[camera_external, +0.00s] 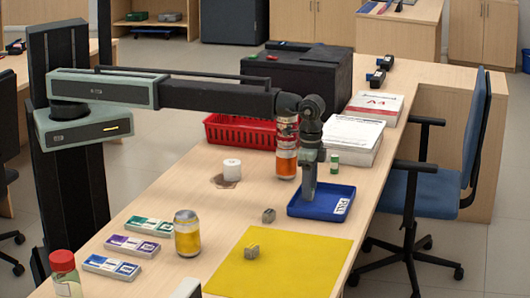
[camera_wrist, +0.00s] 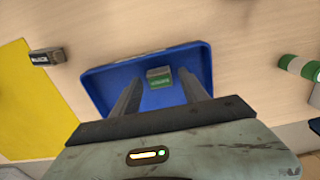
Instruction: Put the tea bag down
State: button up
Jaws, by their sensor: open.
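A small grey packet with a green label (camera_wrist: 159,73), which looks like the tea bag, lies in the blue tray (camera_wrist: 99,88). The tray (camera_external: 338,192) also shows in the external view on the counter, with a white label on its right side. My gripper (camera_external: 308,198) points down over the tray's left part. In the wrist view my gripper (camera_wrist: 160,86) is open, its fingers on either side of the packet with gaps. The packet is not visible in the external view. Whether the packet touches the tray floor is hard to tell, but it looks at rest there.
A small grey block (camera_external: 268,215) stands left of the tray; another (camera_external: 252,251) sits on the yellow mat (camera_external: 300,268). A red-and-orange can (camera_external: 286,165), a green-and-white roll (camera_external: 334,161) and stacked paper (camera_external: 350,138) stand behind the tray. A red basket (camera_external: 240,131) is farther back.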

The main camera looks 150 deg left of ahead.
notch_tip(320, 180, up, 12)
jog(key=p, duration=1.2)
jog(key=shift+r, duration=0.15)
jog(key=d+m, duration=0.4)
jog(key=d, duration=3)
jog(key=s+d+m, duration=0.1)
jog(key=s+d, duration=0.2)
jog(key=d, duration=0.5)
jog(key=s+d+m, duration=0.2)
jog(key=s+d, duration=0.2)
jog(key=d, duration=0.5)
jog(key=s+d+m, duration=0.2)
jog(key=s+d, duration=0.1)
jog(key=d, duration=0.5)
jog(key=shift+s+d, duration=0.3)
jog(key=shift+d, duration=0.05)
jog(key=shift+c, duration=0.4)
